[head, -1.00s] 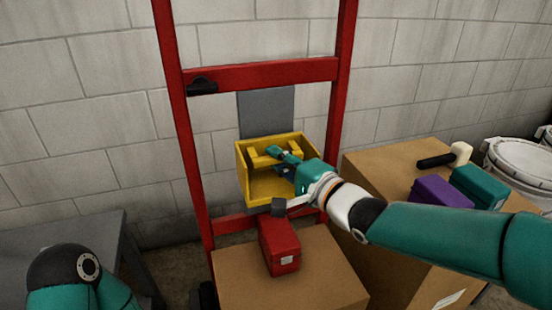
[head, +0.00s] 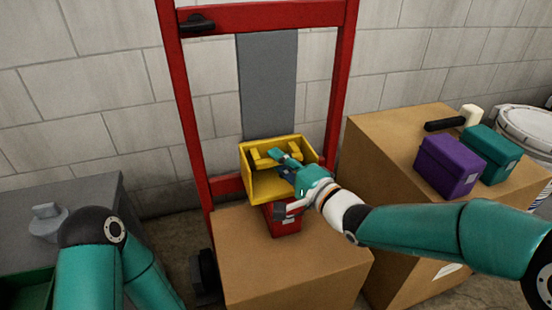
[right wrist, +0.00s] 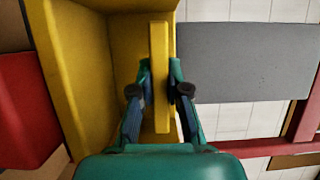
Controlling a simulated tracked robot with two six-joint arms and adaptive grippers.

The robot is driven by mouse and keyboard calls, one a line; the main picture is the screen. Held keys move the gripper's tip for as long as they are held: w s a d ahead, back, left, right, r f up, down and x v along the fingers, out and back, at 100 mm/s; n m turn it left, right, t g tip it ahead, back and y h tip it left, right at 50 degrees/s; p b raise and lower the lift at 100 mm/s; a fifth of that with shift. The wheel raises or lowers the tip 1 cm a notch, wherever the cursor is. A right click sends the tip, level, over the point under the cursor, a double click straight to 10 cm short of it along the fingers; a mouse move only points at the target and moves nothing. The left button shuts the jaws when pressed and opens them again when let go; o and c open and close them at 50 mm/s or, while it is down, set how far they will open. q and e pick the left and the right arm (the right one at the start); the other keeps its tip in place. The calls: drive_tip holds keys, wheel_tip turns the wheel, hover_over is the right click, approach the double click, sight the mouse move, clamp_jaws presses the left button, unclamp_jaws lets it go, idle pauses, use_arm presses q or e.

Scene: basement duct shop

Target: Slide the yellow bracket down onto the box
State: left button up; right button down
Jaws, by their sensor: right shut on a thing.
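The yellow bracket (head: 260,187), an open tray-like piece with a bar inside, sits low in front of the upright grey plate (head: 268,80). My right gripper (head: 286,166) is shut on the bracket's bar; the right wrist view shows both fingers on either side of the bar (right wrist: 159,60). The red box (head: 286,224) stands on a cardboard carton directly below the bracket. The bracket hides the top of the red box in the head view, and I cannot tell whether they touch. Red also shows close beside the bracket in the right wrist view (right wrist: 25,110). My left gripper is out of view.
The red upright frame (head: 190,110) stands around the plate. The cardboard carton (head: 290,265) is under the red box. At right, another carton (head: 390,150) bears a purple box (head: 449,166), a teal box (head: 491,153) and a mallet. A grey table (head: 95,190) is at left.

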drive_tip(key=shift+s+f, duration=0.1)
drive_tip(key=shift+f, duration=0.45)
drive_tip(key=c, duration=1.1)
unclamp_jaws()
drive_tip(key=shift+r, duration=0.15)
drive_tip(key=v, duration=1.2)
